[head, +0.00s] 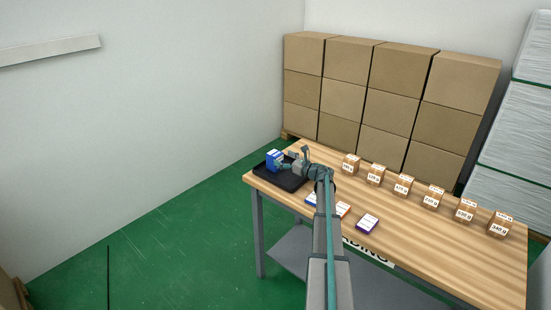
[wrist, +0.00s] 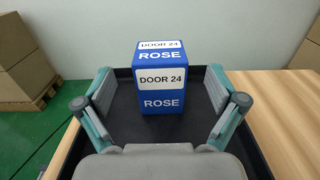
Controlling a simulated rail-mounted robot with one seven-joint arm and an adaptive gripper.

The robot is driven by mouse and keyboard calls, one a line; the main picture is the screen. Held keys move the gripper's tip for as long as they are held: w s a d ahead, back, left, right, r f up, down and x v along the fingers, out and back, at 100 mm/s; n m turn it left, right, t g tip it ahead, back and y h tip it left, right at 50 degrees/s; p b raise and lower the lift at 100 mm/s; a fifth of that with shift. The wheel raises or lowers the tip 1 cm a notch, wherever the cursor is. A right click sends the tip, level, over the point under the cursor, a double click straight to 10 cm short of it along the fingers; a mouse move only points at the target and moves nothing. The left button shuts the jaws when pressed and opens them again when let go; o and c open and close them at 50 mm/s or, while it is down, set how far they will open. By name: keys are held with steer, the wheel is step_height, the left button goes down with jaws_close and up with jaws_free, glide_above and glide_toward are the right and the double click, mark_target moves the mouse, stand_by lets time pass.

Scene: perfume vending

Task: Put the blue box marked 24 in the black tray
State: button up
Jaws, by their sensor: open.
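The blue box (wrist: 162,78) is marked "DOOR 24" and "ROSE" and stands upright inside the black tray (wrist: 135,126). In the head view the box (head: 274,160) is in the tray (head: 266,176) at the left end of the table. My gripper (wrist: 162,103) is open, with its fingers apart on either side in the wrist view. The box stands beyond the fingertips, with visible gaps to both fingers. In the head view my gripper (head: 287,167) is low over the tray, just right of the box.
Several small cartons with gram labels (head: 402,185) stand in a row along the back of the wooden table (head: 420,226). Flat boxes, including a purple one (head: 367,223), lie near the front edge. Stacked brown cartons (head: 384,100) stand behind the table.

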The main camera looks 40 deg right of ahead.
steer(key=b+v, duration=0.1)
steer(key=v, duration=0.4)
steer(key=shift+s, duration=0.2)
steer(key=shift+r, duration=0.1)
